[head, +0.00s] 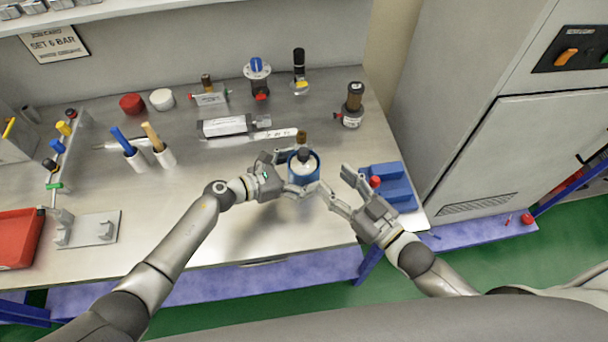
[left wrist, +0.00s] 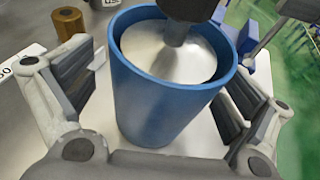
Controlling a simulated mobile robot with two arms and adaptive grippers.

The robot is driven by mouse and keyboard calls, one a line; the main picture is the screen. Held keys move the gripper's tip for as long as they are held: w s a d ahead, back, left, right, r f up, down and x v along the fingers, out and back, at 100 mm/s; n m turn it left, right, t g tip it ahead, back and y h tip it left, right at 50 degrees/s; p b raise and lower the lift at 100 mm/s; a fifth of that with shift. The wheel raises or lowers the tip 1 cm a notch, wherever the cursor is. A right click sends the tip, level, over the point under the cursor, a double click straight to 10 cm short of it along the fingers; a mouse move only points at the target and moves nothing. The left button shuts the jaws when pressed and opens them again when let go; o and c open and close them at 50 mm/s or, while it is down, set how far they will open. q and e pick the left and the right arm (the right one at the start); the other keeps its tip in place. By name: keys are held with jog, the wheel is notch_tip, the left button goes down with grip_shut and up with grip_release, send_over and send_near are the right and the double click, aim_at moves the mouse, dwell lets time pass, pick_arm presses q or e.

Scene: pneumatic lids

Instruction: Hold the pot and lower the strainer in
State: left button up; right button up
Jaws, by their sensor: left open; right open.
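The blue pot (head: 311,178) stands upright near the front of the bench; it fills the middle of the left wrist view (left wrist: 155,108). A dark knob on a grey stem, apparently the strainer (head: 304,156), is at the pot's mouth; its stem (left wrist: 177,36) meets a pale metal surface inside the rim. I cannot tell how deep it sits. My left gripper (head: 291,174) is open, with its fingers on either side of the pot; in the wrist view gaps show beside the wall. My right gripper (head: 337,183) is open and empty, just right of the pot.
A brown cylinder (head: 302,137) stands close behind the pot. A blue block (head: 390,178) with a red knob is right of my right gripper. Pneumatic parts and a grey cylinder (head: 225,126) lie behind. The bench front left of the pot is fairly clear.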

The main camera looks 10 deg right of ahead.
pick_arm(q)
jog(key=v, duration=1.1)
jog(key=shift+a, duration=0.1)
